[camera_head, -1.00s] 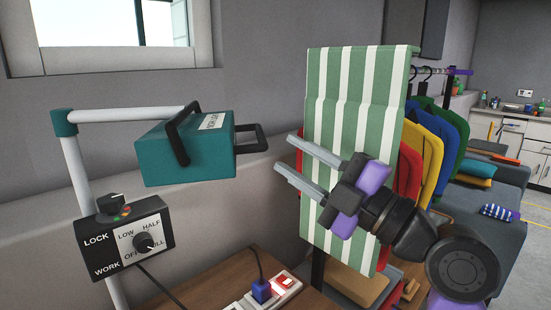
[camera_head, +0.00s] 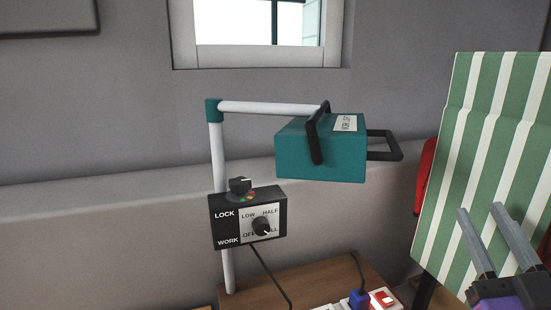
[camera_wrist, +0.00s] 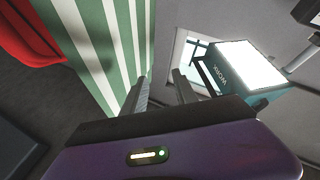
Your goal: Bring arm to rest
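My gripper (camera_head: 490,238) is at the lower right of the head view, in front of a green-and-white striped panel (camera_head: 478,150). Its two grey fingers point up and stand apart with nothing between them. In the wrist view the gripper (camera_wrist: 160,88) is also open and empty. The striped panel (camera_wrist: 105,40) is to its left there, and the teal work lamp (camera_wrist: 240,75) with its bright face is to its right. The rest of my arm is outside the head view.
The teal lamp (camera_head: 320,150) hangs from a white pole (camera_head: 218,150) carrying a black control box (camera_head: 247,217) with knobs. A power strip (camera_head: 385,299) with a blue plug and red switch lies on a wooden surface (camera_head: 260,292). Red cloth (camera_wrist: 30,35) hangs beside the panel.

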